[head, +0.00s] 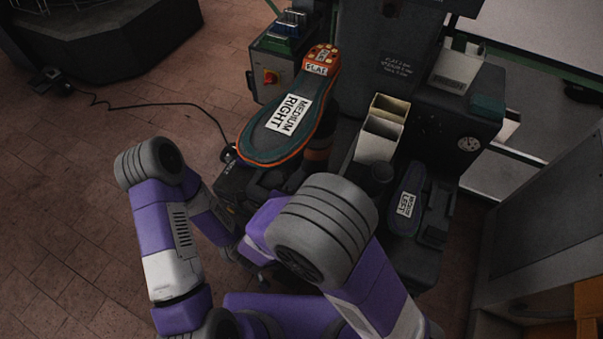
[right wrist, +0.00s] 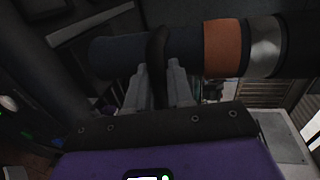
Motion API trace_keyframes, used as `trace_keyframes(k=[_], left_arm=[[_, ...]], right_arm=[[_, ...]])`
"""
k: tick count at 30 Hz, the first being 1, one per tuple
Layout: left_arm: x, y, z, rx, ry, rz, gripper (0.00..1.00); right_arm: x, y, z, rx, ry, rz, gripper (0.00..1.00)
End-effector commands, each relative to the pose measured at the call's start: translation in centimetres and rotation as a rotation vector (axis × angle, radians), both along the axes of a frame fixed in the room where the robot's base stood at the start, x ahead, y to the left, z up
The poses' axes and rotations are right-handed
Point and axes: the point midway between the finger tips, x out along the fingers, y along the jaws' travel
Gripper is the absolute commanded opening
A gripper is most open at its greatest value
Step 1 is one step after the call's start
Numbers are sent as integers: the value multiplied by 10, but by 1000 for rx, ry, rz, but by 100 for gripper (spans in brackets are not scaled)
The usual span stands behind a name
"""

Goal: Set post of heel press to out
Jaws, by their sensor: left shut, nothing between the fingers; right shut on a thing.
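The heel press (head: 395,75) stands upper centre. A large green sole form with an orange rim, labelled MEDIUM RIGHT (head: 290,115), lies on top of its post (head: 318,150). The post shows an orange band in the head view. In the right wrist view the post (right wrist: 222,48) runs across the top, dark with orange and silver bands. My right gripper (right wrist: 158,82) is shut on a dark upright handle (right wrist: 157,48) in front of the post. My left gripper (head: 262,278) is low in the head view, shut and empty, largely hidden by my arms.
A second form labelled MEDIUM LEFT (head: 407,205) lies at the right. Pale open bins (head: 378,140) stand between the two forms. A box with a red switch (head: 270,77) is behind. A black cable (head: 150,105) crosses the tiled floor at left, which is otherwise open.

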Motion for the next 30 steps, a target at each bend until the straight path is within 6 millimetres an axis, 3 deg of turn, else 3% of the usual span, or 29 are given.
trace_keyframes(k=[12, 13, 16, 25, 30], left_arm=[[0, 0, 0, 0, 0, 0, 0], [0, 0, 0, 0, 0, 0, 0], [0, 0, 0, 0, 0, 0, 0], [0, 0, 0, 0, 0, 0, 0], [0, 0, 6, 0, 0, 0, 0]], right_arm=[[-5, 2, -1, 1, 6, 1, 0], [-6, 3, -1, 1, 6, 2, 26], [-5, 2, -1, 2, 5, 2, 39], [-6, 3, 0, 2, 3, 2, 39], [-25, 12, 6, 1, 2, 5, 39]])
